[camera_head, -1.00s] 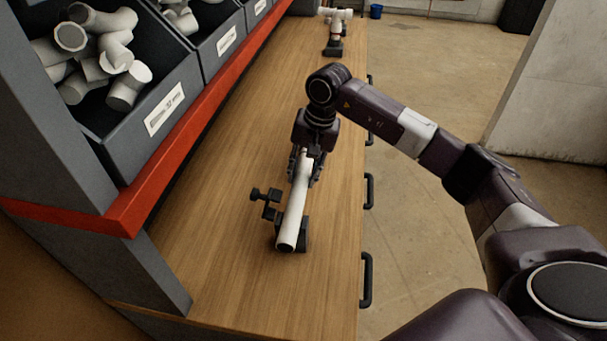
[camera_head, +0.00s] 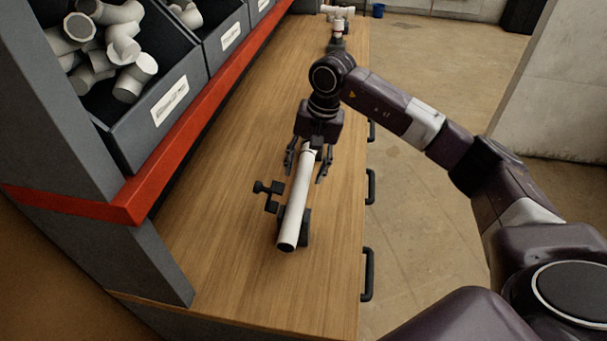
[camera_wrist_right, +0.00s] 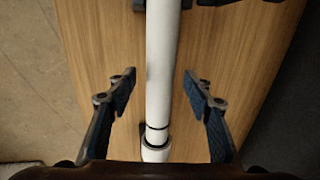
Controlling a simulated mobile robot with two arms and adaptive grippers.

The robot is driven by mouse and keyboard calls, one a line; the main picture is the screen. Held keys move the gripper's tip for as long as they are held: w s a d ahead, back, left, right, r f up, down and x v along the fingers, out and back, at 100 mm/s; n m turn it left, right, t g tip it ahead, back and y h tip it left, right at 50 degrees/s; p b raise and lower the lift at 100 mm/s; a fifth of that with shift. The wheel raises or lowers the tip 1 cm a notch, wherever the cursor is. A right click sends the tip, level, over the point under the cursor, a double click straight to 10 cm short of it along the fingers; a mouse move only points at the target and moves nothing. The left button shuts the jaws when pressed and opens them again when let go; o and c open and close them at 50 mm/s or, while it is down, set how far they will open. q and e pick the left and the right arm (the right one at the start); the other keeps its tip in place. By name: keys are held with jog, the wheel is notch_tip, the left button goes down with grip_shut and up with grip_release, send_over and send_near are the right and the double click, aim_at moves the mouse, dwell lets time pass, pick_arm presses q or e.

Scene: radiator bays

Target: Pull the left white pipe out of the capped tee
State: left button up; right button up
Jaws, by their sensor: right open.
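A long white pipe (camera_head: 294,210) lies lengthwise along the wooden bench, its near end resting at a dark holder (camera_head: 305,228). In the right wrist view the pipe (camera_wrist_right: 160,60) runs down to a dark ring and a white fitting (camera_wrist_right: 155,153), which is cut off at the bottom. I cannot tell whether this fitting is the capped tee. My right gripper (camera_head: 306,174) is open near the pipe's far end. In the wrist view its fingers (camera_wrist_right: 158,80) stand on both sides of the pipe, with gaps. My left gripper is not in view.
A dark clamp with knobs (camera_head: 268,191) stands left of the pipe. Grey bins of white fittings (camera_head: 170,105) sit on the red-edged shelf at left. Another white pipe assembly (camera_head: 338,14) stands at the bench's far end.

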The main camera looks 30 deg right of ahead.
notch_tip(320, 180, up, 10)
jog(key=s+d, duration=0.1)
jog(key=shift+s+d, duration=0.15)
jog(key=shift+f, duration=0.15)
dwell(0.3)
